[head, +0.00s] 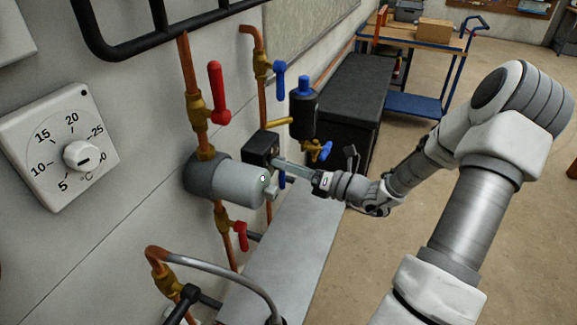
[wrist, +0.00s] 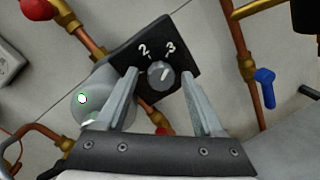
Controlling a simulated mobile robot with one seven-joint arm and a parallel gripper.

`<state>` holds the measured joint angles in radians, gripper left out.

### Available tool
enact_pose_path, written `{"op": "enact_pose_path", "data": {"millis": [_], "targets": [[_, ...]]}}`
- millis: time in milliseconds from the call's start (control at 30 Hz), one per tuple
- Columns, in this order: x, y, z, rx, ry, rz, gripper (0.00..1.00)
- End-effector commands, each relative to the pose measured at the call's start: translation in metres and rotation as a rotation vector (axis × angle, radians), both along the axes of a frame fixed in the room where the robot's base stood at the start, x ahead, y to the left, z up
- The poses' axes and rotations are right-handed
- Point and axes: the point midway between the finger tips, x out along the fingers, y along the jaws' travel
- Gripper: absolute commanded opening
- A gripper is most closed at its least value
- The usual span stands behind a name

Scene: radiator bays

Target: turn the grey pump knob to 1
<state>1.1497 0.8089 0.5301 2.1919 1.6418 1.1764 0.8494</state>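The grey pump knob (wrist: 161,75) sits on a black control box (wrist: 185,48) marked 2 and 3 in the wrist view. A pale line on the knob seems to slant toward the 3. No 1 is readable; the area left of the knob is partly covered by a finger. My gripper (wrist: 158,88) is open, with one finger on each side of the knob and gaps between. In the head view the black box (head: 261,147) is beside the grey pump body (head: 238,183), and my gripper (head: 283,165) reaches it from the right, hiding the knob.
A red-handled valve (head: 218,95) stands above the pump and another red handle (head: 240,235) below. Blue-handled valves (head: 279,80) are on the pipe behind. A white thermostat dial (head: 60,145) is on the left wall. A grey bench top (head: 280,260) lies below.

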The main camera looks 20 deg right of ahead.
Motion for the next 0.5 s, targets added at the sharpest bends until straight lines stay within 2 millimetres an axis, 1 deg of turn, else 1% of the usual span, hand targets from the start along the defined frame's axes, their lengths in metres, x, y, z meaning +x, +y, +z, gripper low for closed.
{"op": "enact_pose_path", "data": {"millis": [33, 167, 200, 267, 300, 367, 500], "targets": [[-0.0001, -0.0002, -0.0001, 0.0, 0.0, 0.0, 0.59], [-0.0002, -0.0002, -0.0001, 0.0, 0.0, 0.0, 0.35], [-0.0003, -0.0003, -0.0001, 0.0, 0.0, 0.0, 0.28], [-0.0003, -0.0003, -0.0001, 0.0, 0.0, 0.0, 0.17], [-0.0003, -0.0003, -0.0001, 0.0, 0.0, 0.0, 0.1], [-0.0003, -0.0004, 0.0, 0.0, 0.0, 0.0, 0.0], [-0.0003, -0.0004, -0.0001, -0.001, -0.001, 0.0, 0.0]]}}
